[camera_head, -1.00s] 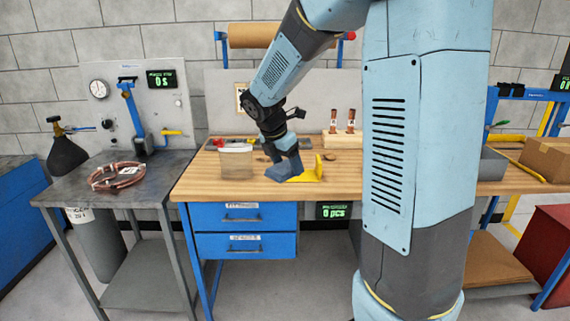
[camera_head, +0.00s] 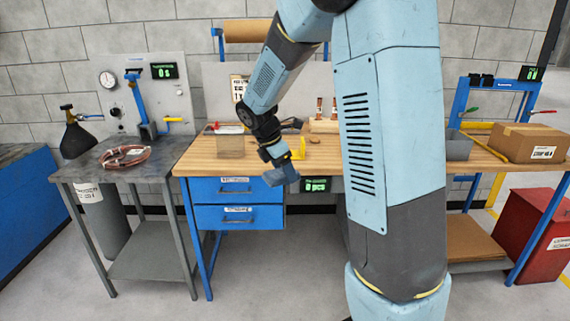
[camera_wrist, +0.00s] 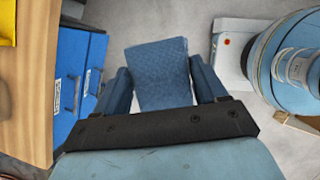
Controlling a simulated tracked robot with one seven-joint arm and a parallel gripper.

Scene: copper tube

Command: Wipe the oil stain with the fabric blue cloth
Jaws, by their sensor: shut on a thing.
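The blue cloth (camera_wrist: 158,72) is between the fingers of my gripper (camera_wrist: 162,88) in the wrist view. It is a flat, textured blue piece, and the gripper is shut on it. In the head view the gripper (camera_head: 284,178) holds the cloth (camera_head: 282,176) in the air at the front edge of the wooden workbench (camera_head: 205,158), beside the blue drawers. Grey floor shows beneath the cloth in the wrist view. I cannot make out an oil stain in either view.
A yellow bracket (camera_head: 297,150) stands on the workbench. Blue drawers (camera_head: 238,200) hang under its left part. A copper coil (camera_head: 126,156) lies on the grey table (camera_head: 80,168) at left. A cardboard box (camera_head: 530,143) stands on the bench at right. The floor (camera_head: 240,285) in front is clear.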

